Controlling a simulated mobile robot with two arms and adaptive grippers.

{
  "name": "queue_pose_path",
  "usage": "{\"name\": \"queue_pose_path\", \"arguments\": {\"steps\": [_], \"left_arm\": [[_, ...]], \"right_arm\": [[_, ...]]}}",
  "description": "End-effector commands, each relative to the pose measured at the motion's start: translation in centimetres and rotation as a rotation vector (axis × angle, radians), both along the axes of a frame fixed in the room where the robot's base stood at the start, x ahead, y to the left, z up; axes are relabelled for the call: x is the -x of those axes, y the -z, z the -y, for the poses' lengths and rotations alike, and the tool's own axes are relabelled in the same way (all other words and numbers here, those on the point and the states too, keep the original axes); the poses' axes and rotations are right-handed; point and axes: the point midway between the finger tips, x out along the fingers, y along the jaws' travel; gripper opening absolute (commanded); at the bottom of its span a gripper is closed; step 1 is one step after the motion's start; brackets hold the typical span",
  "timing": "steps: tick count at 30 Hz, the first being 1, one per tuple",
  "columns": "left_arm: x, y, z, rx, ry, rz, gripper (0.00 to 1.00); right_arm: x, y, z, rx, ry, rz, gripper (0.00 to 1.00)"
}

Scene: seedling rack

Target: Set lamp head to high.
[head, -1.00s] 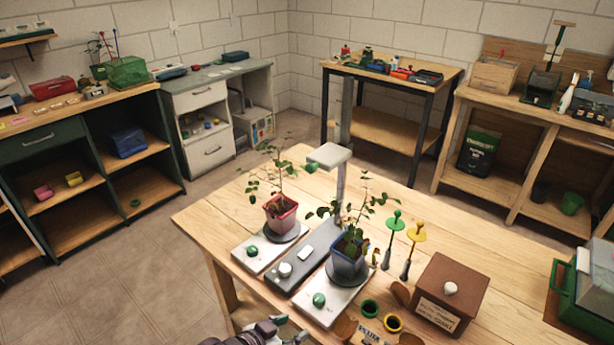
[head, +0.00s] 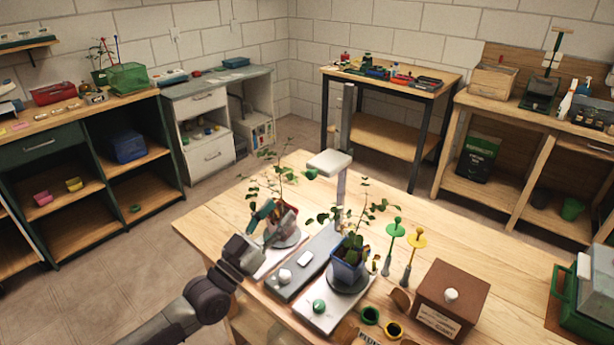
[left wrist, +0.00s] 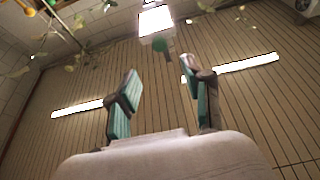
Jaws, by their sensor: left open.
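The lamp head (head: 330,161) is a pale block on a grey upright post (head: 343,125) above the wooden table. A green knob (head: 311,173) sits at its left side. In the left wrist view the lamp head (left wrist: 156,20) is ahead, with the green knob (left wrist: 161,46) just beyond the fingertips' gap. My left gripper (head: 267,216) is open and empty, in front of the red pot and lower left of the lamp head, apart from it. In the left wrist view its teal-padded fingers (left wrist: 158,75) stand spread. My right gripper is not in view.
A potted plant in a blue pot (head: 348,262) stands right of the grey lamp base (head: 318,248). The red pot (head: 288,214) is partly hidden by my gripper. Green and yellow stakes (head: 392,240) and a brown box (head: 450,297) stand further right. The table's back right is clear.

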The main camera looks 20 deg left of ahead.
Motion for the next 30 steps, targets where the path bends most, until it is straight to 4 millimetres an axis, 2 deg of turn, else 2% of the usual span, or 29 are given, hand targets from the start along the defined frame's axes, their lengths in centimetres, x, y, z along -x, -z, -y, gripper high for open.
{"name": "queue_pose_path", "arguments": {"steps": [1, 9, 15, 21, 28, 29, 30], "left_arm": [[-1.1, -0.9, 0.3, 0.002, -0.002, 0.005, 0.5], [-6.1, -3.0, 2.1, 0.0, -0.001, 0.003, 0.5], [-8.5, -3.9, 3.0, 0.0, 0.0, -0.001, 0.5], [-9.5, -4.2, 3.4, -0.001, 0.0, -0.002, 0.5], [-9.5, -4.1, 3.4, -0.001, 0.0, -0.002, 0.5], [-9.5, -4.1, 3.4, -0.001, 0.0, -0.002, 0.48], [-9.5, -4.1, 3.4, -0.001, 0.0, -0.002, 0.42]], "right_arm": [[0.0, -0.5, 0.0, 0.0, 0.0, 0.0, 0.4], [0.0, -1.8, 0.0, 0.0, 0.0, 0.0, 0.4], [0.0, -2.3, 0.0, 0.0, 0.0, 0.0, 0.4], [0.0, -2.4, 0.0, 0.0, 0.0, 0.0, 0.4], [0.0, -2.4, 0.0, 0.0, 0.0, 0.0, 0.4], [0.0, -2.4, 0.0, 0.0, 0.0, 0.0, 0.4], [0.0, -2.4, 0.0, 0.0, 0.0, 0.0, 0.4]]}}
